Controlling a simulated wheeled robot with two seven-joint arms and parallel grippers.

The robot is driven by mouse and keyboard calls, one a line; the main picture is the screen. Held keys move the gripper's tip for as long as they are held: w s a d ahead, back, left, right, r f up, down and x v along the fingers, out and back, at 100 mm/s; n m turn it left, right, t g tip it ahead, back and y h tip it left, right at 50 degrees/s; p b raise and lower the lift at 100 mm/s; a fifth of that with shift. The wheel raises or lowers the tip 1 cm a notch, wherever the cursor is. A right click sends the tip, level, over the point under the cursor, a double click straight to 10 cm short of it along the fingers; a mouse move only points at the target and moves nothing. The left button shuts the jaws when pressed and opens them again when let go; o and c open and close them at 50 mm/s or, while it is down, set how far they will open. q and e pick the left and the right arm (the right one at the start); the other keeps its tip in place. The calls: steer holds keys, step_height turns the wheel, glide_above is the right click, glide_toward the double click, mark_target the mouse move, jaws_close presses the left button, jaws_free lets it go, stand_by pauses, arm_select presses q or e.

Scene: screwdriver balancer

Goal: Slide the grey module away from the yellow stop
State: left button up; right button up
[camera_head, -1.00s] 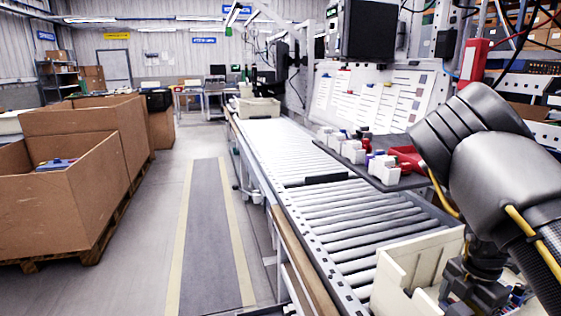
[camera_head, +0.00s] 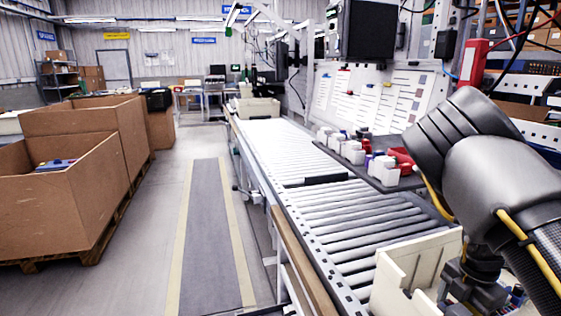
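I cannot pick out a grey module or a yellow stop in the head view. My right arm comes in from the right edge, and its gripper (camera_head: 472,292) points down at the lower right, by the cream bin (camera_head: 398,278). The fingertips are cut off or hidden, so I cannot see whether they are apart or hold anything. Small dark and blue parts show beside the gripper, too unclear to name. My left gripper is outside the view.
A roller conveyor (camera_head: 350,215) runs away from me, with a dark bar (camera_head: 325,179) across it. White and red items stand on a dark side shelf (camera_head: 372,172). Cardboard boxes (camera_head: 70,215) stand left. The floor lane (camera_head: 212,235) is clear.

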steer(key=shift+s+a+p, duration=0.2)
steer(key=shift+a+p, duration=0.05)
steer(key=shift+a, duration=0.3)
steer(key=shift+s+a+p, duration=0.15)
steer(key=shift+a+p, duration=0.1)
steer(key=shift+a, duration=0.25)
stand_by(2.9)
steer(key=o, duration=1)
steer(key=shift+d, duration=0.1)
steer(key=shift+r+p, duration=0.9)
steer(key=shift+r, duration=0.1)
